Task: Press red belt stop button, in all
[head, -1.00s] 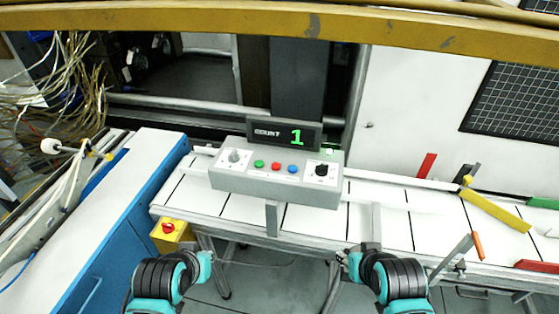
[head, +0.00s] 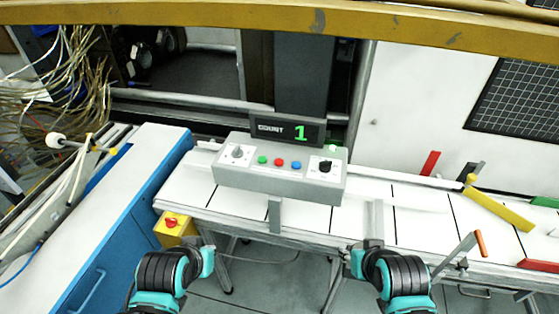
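A grey control box (head: 280,184) stands over the white belt (head: 410,223). Its front face carries a green button (head: 262,160), a red button (head: 279,162) and a blue button (head: 295,165) between two knobs. A count display (head: 287,130) on top reads 1. A separate yellow box with a red knob (head: 171,222) hangs at the belt's left end. My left gripper (head: 196,243) is below and right of the yellow box. My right gripper (head: 365,246) is below the belt's front edge. Both are apart from the buttons; their fingers are too unclear to judge.
A blue-sided white bench (head: 110,215) stands at the left, with loose cables (head: 60,95) behind it. A yellow bar (head: 500,210) and an orange-tipped lever (head: 480,243) are on the belt's right side. A yellow beam (head: 280,18) crosses the top.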

